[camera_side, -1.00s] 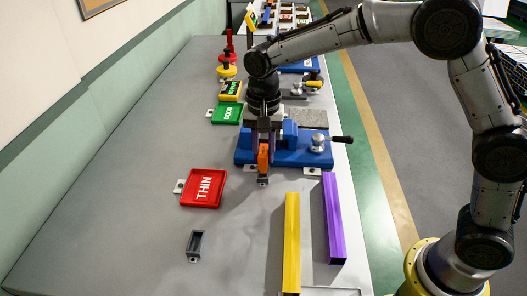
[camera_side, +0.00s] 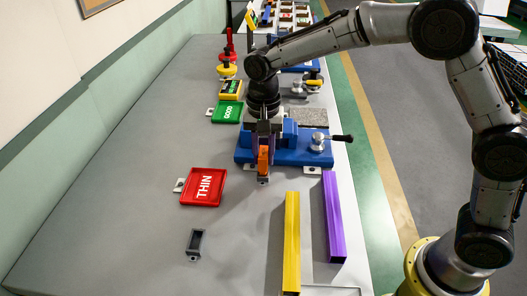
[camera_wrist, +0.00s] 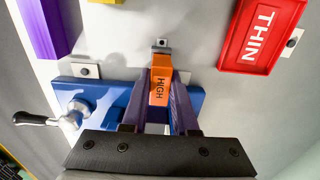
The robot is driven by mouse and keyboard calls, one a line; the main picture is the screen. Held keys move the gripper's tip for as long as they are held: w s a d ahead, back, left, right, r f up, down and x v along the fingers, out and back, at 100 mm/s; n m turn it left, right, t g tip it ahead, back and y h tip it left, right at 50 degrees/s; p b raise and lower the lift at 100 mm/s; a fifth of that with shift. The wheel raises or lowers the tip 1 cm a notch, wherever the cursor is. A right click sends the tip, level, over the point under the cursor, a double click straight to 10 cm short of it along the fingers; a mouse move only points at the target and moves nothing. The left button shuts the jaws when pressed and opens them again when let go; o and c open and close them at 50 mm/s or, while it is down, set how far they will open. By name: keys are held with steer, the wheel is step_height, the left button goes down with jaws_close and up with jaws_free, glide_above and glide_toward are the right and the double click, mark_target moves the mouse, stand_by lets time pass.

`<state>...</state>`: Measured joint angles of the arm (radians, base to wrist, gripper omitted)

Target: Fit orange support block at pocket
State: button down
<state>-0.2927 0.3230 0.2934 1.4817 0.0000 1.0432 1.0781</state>
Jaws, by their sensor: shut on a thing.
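The orange support block (camera_side: 263,160), marked HIGH, is upright at the front edge of the blue vise. It also shows in the wrist view (camera_wrist: 160,88). My gripper (camera_side: 263,150) is shut on it, with a dark purple finger on each side in the wrist view (camera_wrist: 161,100). A small grey tab with a hole (camera_wrist: 161,44) shows just beyond the block's end; the block hides whatever is under it, so I cannot tell how it is seated. A dark, empty rectangular pocket holder (camera_side: 195,243) stands apart on the table, nearer the camera.
The blue vise (camera_side: 308,157) has a lever handle (camera_side: 342,138) on its right. A red THIN tray (camera_side: 203,187) lies to the left, a green GOOD tray (camera_side: 227,112) behind. Yellow (camera_side: 291,240) and purple (camera_side: 333,215) bars lie in front right. The left tabletop is clear.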

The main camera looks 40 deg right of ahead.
steer(key=shift+f, duration=0.7)
steer(key=c, duration=0.6)
jaws_free()
step_height(320, 180, up, 14)
steer(key=shift+f, duration=0.1)
